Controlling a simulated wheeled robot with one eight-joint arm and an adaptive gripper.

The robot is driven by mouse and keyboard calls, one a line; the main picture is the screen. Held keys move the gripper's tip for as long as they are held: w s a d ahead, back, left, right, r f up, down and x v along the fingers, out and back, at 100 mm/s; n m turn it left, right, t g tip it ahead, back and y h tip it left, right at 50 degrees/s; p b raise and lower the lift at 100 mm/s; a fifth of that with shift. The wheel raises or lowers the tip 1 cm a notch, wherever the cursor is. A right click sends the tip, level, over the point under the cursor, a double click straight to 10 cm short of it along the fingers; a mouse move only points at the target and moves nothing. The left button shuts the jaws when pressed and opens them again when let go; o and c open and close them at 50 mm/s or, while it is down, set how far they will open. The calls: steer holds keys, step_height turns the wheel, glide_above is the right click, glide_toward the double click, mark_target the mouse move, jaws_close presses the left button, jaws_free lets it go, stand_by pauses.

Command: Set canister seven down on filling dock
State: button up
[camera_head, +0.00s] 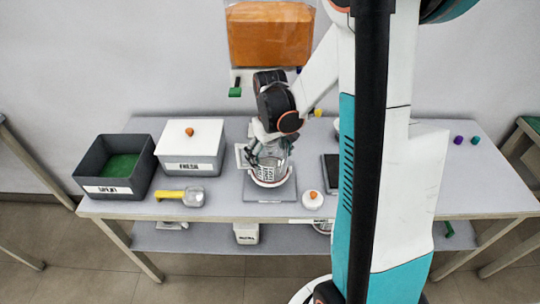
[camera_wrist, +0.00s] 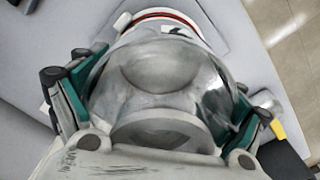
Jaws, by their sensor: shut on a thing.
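A clear, rounded canister (camera_head: 269,175) with a white band and red stripe is on or just above a grey square plate (camera_head: 262,197), which may be the filling dock. Whether it touches the plate cannot be told. Its printed label is too small to read as a number. My gripper (camera_head: 266,150) is shut on the canister from above and behind. In the wrist view the canister (camera_wrist: 170,75) fills the middle, and my gripper (camera_wrist: 165,95) has a green-sided finger on each side of it. Its far end shows the white band and red stripe.
Left of the plate are a yellow-handled scoop (camera_head: 181,196), a white-lidded bin (camera_head: 190,147) and an open dark bin (camera_head: 113,168). A small white jar with an orange knob (camera_head: 313,200) and a dark flat device (camera_head: 331,172) stand right. An orange-filled hopper (camera_head: 270,35) hangs behind.

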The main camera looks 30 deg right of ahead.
steer(key=shift+f+b, duration=0.75)
steer(key=shift+f, duration=0.2)
steer(key=o, duration=1.3)
steer(key=shift+r, duration=0.1)
